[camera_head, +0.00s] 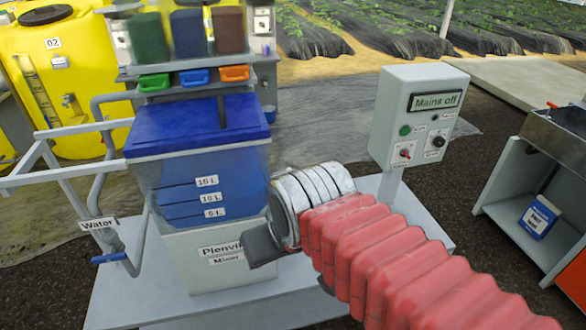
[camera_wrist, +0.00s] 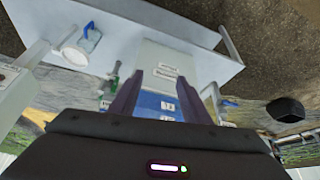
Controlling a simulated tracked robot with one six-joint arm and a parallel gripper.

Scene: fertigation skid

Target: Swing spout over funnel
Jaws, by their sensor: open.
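A grey bent pipe (camera_head: 108,135) rises beside the mixer on the left, above a blue valve handle and a "Water" label; its upper end turns toward the mixer, and I cannot tell if it is the spout. The blue and white mixer (camera_head: 215,190) has level marks and a shut-looking blue lid. No funnel is clear in the head view. In the wrist view a pale round thing (camera_wrist: 75,55) lies beside a blue-handled part (camera_wrist: 88,30); I cannot tell if it is the funnel. My gripper (camera_wrist: 160,100) is open and empty, in front of the mixer.
Green, blue and dark red hoppers (camera_head: 187,34) with coloured levers stand above the mixer. A control box (camera_head: 418,115) reading "Mains off" is on the right. Yellow tanks (camera_head: 65,70) stand behind on the left. A bench (camera_head: 535,180) is at far right.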

